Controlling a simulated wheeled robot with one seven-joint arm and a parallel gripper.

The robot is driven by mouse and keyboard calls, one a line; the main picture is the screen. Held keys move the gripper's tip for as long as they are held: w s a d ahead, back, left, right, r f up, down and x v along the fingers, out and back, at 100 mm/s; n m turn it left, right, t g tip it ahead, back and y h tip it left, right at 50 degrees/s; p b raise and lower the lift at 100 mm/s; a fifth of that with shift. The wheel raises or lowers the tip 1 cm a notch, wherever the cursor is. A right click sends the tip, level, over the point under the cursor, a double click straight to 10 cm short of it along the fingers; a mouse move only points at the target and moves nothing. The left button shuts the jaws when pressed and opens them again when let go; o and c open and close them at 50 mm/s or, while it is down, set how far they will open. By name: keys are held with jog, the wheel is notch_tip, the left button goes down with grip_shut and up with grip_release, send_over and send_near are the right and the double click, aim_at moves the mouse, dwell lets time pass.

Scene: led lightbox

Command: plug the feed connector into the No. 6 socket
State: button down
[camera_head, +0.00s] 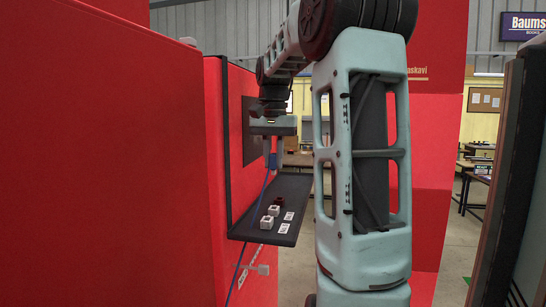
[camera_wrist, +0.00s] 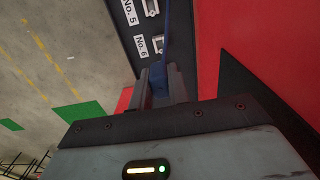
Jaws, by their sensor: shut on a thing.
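My gripper (camera_head: 271,152) is shut on the blue feed connector (camera_head: 272,161), held above the dark shelf (camera_head: 257,231). The wrist view shows the connector (camera_wrist: 159,86) between my two fingers (camera_wrist: 160,92), largely hidden by them. The No. 6 socket (camera_wrist: 157,44), pale with a dark opening, lies just beyond my fingertips in the wrist view, beside its "No. 6" label (camera_wrist: 141,48). The connector looks apart from it. In the head view I cannot tell which socket is No. 6.
The No. 5 socket (camera_wrist: 151,7) lies farther up. Light sockets (camera_head: 266,222) and a dark red piece (camera_head: 279,201) sit on the shelf. A blue cable (camera_head: 257,208) runs from the connector past the sockets and down. A red cabinet wall (camera_head: 120,150) borders the shelf at left.

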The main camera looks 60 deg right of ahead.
jog(key=shift+f+b, duration=2.3)
jog(key=shift+f, duration=1.55)
jog(key=shift+f+b, duration=0.5)
jog(key=shift+f, duration=0.8)
jog(key=c, duration=1.3)
grip_release()
jog(key=shift+o, duration=0.2)
jog(key=shift+r, duration=0.15)
notch_tip(320, 180, up, 8)
jog(key=p, duration=0.7)
jog(key=shift+s, duration=0.1)
